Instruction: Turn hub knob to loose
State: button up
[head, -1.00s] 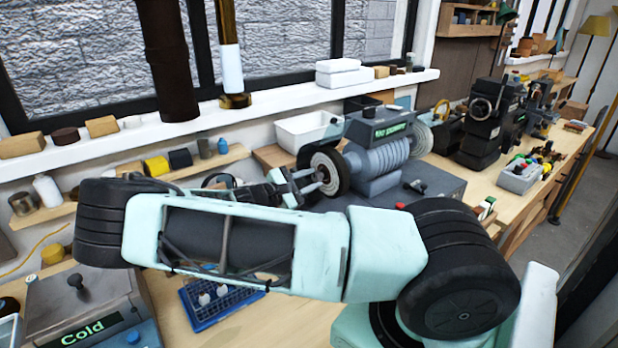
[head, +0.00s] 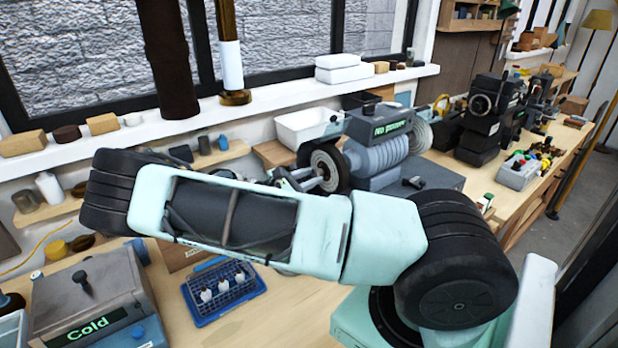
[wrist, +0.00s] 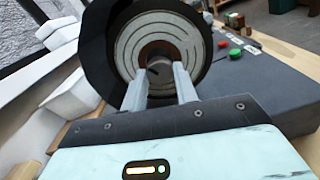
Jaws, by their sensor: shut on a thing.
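The hub knob (wrist: 158,54) is a dark brown round boss at the centre of a pale ringed disc with a black rim (wrist: 122,45). My gripper (wrist: 161,74) is at the disc's centre in the wrist view, its two fingers on either side of the knob and shut on it. The fingertips partly hide the knob. In the head view the disc (head: 327,160) faces left on a grey ribbed machine (head: 380,157), and my gripper (head: 318,176) reaches it from the left. My forearm hides part of the wrist there.
The grey machine base carries small red and green buttons (wrist: 235,53) at right. A white bin (head: 305,126) stands behind the disc. A blue rack (head: 222,291) and a box labelled Cold (head: 92,305) sit on the bench at front left.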

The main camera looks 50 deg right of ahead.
jog(key=shift+f, duration=0.1)
jog(key=o, duration=1)
jog(key=shift+a, duration=0.1)
jog(key=b+v, duration=0.6)
jog(key=v, duration=1.1)
jog(key=shift+a, duration=0.2)
jog(key=shift+s+b, duration=0.1)
jog(key=shift+b, duration=0.2)
